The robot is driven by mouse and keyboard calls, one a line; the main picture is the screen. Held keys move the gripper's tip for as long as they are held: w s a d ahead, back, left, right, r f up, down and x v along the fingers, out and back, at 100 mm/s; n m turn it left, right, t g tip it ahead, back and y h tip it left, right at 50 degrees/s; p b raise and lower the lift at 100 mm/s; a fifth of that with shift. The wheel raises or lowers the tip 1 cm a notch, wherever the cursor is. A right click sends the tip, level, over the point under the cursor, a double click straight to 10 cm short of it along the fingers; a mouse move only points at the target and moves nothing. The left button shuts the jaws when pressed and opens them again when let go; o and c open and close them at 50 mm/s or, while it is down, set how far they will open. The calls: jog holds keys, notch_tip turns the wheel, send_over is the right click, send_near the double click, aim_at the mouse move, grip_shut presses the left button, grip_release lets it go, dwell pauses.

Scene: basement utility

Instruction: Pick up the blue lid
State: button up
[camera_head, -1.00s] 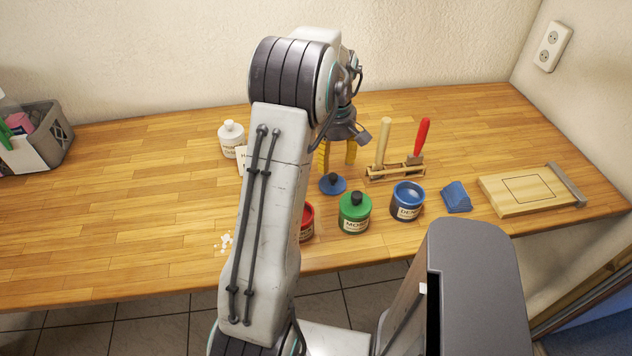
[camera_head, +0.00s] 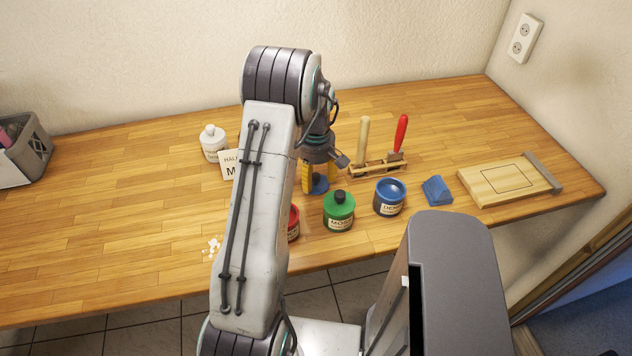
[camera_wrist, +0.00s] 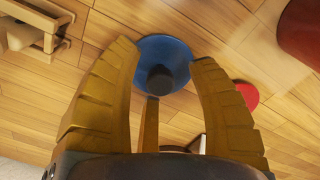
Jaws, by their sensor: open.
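The blue lid (camera_head: 320,186) lies flat on the wooden workbench, behind the green jar. In the wrist view it is a blue disc (camera_wrist: 178,52) with a dark knob (camera_wrist: 160,78) at its middle. My gripper (camera_head: 312,186) points down at the lid and partly hides it in the head view. In the wrist view the yellow fingers of my gripper (camera_wrist: 167,58) are spread, with the knob between them. The fingers are open and hold nothing. I cannot tell whether the tips touch the lid.
A green jar (camera_head: 339,213), a blue jar (camera_head: 390,199) and a partly hidden red jar (camera_head: 293,224) stand in front. A wooden rack (camera_head: 375,167) with two upright tools is to the right. A small red disc (camera_wrist: 247,95) lies near the lid in the wrist view.

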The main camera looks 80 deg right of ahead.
jog(key=shift+c, duration=0.4)
grip_shut()
